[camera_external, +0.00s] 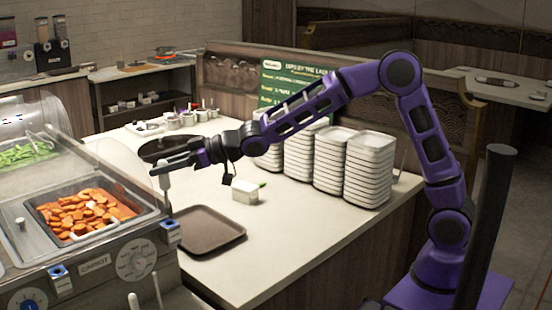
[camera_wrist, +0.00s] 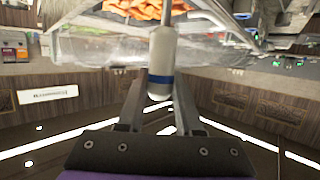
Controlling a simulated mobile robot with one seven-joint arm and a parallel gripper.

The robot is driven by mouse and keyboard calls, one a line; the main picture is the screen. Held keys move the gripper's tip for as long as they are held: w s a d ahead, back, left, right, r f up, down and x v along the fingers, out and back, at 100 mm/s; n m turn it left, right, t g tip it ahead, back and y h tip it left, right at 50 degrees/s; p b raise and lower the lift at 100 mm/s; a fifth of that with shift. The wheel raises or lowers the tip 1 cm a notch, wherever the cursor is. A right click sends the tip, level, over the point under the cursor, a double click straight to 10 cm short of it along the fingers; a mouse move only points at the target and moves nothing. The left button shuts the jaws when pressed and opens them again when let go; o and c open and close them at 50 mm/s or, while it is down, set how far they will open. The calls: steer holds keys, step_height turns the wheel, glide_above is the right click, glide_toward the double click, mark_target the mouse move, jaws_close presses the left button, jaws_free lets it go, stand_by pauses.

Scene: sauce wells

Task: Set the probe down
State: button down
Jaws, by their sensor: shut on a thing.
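The probe (camera_external: 164,183) has a pale handle and hangs roughly upright from my gripper (camera_external: 160,171). In the wrist view, the probe (camera_wrist: 162,55) shows a white handle with a blue band and a thin metal stem pointing away from the camera. My gripper (camera_wrist: 161,85) is shut on the handle, one finger on each side. In the external view it is beside the right edge of the food counter, above the gap between the carrot pan (camera_external: 37,216) and the brown tray (camera_external: 187,243). The probe's lower tip is hard to make out.
Stacks of white dishes (camera_external: 368,175) stand behind. A dark round pan (camera_external: 160,149) and metal cups (camera_external: 188,119) lie farther back. A clear cover (camera_external: 115,175) edges the food counter.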

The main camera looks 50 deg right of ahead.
step_height(320, 180, up, 5)
steer(key=shift+r, duration=0.2)
steer(key=w+d+m+t+h+b, duration=0.2)
steer(key=d+h+b, duration=0.1)
steer(key=d, duration=1.6)
steer(key=w+d+m+t+h+b, duration=0.1)
steer(key=w+d+m+h+b, duration=0.15)
steer(key=d, duration=1.65)
step_height(320, 180, down, 30)
steer(key=b, duration=0.3)
steer(key=shift+a+y, duration=0.15)
steer(key=shift+y, duration=0.3)
